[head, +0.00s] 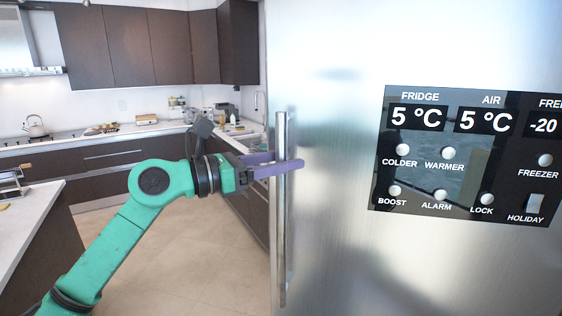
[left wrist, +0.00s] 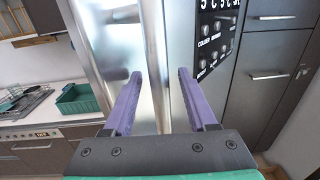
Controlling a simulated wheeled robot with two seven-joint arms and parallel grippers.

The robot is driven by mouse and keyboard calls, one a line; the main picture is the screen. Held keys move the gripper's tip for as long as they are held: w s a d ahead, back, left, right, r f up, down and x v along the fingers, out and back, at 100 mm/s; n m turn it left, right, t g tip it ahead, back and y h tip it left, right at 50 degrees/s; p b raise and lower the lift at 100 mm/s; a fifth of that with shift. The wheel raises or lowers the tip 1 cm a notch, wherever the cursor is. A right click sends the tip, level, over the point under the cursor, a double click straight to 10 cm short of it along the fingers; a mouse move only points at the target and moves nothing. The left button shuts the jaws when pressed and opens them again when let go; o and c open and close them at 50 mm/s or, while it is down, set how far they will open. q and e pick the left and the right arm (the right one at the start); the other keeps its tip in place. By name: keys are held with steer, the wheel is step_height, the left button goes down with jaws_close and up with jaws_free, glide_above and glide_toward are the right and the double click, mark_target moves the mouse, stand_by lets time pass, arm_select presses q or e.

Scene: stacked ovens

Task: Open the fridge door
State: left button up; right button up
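The fridge door (head: 340,220) is a large brushed-steel panel that fills the right half of the head view. Its long vertical bar handle (head: 281,225) runs along the left edge. My left gripper (head: 289,161) has purple fingers and reaches the handle from the left at its upper part. One finger passes in front of the bar and the other is partly hidden behind it. In the left wrist view, the two fingers (left wrist: 160,74) are spread apart with the handle (left wrist: 156,50) between them and gaps beside it. My right gripper is not in view.
A black control panel (head: 465,155) with temperature displays is on the fridge front. A white-topped counter (head: 25,230) stands at the left. Counters and dark cabinets (head: 125,45) line the back. The tiled floor (head: 190,270) between is clear.

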arm_select(q)
steer(key=b+v, duration=0.7)
steer(key=v, duration=0.7)
steer(key=shift+s+a, duration=0.15)
steer(key=shift+a, duration=0.1)
